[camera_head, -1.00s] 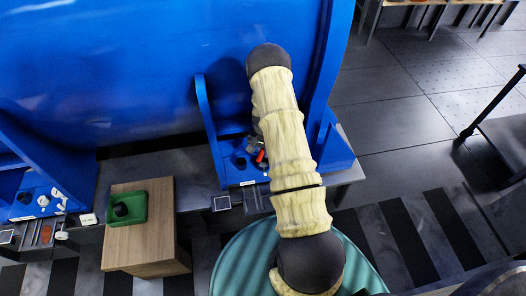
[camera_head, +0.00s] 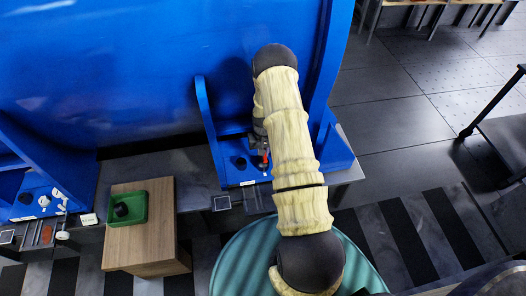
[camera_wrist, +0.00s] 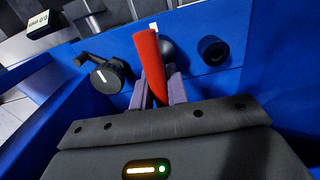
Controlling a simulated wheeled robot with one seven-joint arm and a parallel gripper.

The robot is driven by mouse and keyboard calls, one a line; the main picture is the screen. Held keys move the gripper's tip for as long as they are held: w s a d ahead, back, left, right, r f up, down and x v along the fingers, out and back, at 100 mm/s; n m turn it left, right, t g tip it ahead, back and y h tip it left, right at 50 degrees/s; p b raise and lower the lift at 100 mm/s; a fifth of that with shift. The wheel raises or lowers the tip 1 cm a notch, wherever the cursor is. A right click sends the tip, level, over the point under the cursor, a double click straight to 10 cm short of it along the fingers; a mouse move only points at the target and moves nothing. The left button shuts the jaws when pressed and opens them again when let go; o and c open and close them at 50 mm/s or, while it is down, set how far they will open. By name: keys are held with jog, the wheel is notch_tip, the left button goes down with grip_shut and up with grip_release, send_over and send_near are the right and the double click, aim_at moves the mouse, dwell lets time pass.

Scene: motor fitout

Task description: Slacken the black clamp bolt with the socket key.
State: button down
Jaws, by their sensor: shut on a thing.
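My gripper (camera_wrist: 158,82) is shut on the red handle (camera_wrist: 149,62) of what looks like the socket key, which stands tilted between the two fingers in the wrist view. In the head view my gripper (camera_head: 260,140) is mostly hidden by my arm, and the red handle (camera_head: 265,158) shows just below it. A rounded dark part (camera_wrist: 168,48) is partly hidden behind the handle. A black cylinder with a recessed end (camera_wrist: 212,49) stands to its right on the blue plate. I cannot tell which is the clamp bolt, or whether the key is seated on anything.
A black dial with a white mark and a lever (camera_wrist: 106,77) is left of the handle. Blue upright ribs (camera_head: 208,125) flank the blue plate (camera_head: 236,178). A green tray (camera_head: 137,208) sits on a wooden block (camera_head: 150,245) at the left.

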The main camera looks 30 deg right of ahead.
jog(key=shift+n, duration=1.4)
jog(key=n, duration=0.2)
jog(key=shift+n+p, duration=0.3)
jog(key=shift+p, duration=0.05)
jog(key=shift+n, duration=1.5)
jog(key=shift+d, duration=0.1)
